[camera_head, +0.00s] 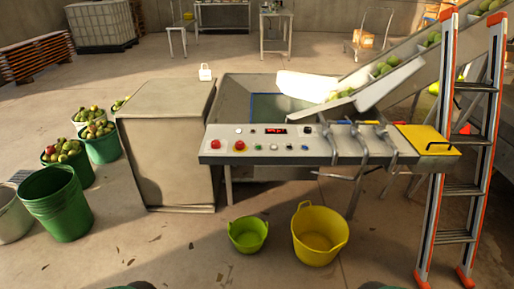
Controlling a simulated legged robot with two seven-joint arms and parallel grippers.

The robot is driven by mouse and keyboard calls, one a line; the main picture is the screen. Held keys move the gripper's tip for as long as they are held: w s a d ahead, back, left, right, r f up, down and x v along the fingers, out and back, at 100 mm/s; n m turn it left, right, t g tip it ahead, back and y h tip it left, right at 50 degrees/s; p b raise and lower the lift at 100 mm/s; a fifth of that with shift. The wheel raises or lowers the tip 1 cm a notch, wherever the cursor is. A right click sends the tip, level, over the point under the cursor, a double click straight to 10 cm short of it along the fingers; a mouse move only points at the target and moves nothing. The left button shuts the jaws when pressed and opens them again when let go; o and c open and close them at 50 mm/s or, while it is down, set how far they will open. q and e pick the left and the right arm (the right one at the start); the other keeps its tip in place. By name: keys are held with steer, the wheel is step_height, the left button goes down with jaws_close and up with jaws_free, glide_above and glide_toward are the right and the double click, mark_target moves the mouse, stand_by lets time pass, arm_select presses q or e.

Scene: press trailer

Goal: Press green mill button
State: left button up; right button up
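A long grey control panel (319,157) stands at the front of the mill, in the middle of the head view. A small green button (258,147) sits on its top left part, just right of a red button on a yellow base (239,145). A larger red button (215,144) is further left. A red lit display (276,131) is above the green button. Nothing covers or touches the green button. Neither of my grippers can be made out; only small dark green shapes show at the bottom edge, too cut off to identify.
A large beige box (167,145) stands left of the panel. A green tub (248,234) and a yellow tub (319,234) stand on the floor in front. A ladder (459,150) is at the right. Fruit-filled buckets (101,146) are at the left.

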steer(key=shift+d+f, duration=0.15)
steer(key=shift+d, duration=0.5)
steer(key=c, duration=0.5)
jaws_close()
steer(key=shift+a, duration=0.25)
steer(key=shift+a, duration=0.2)
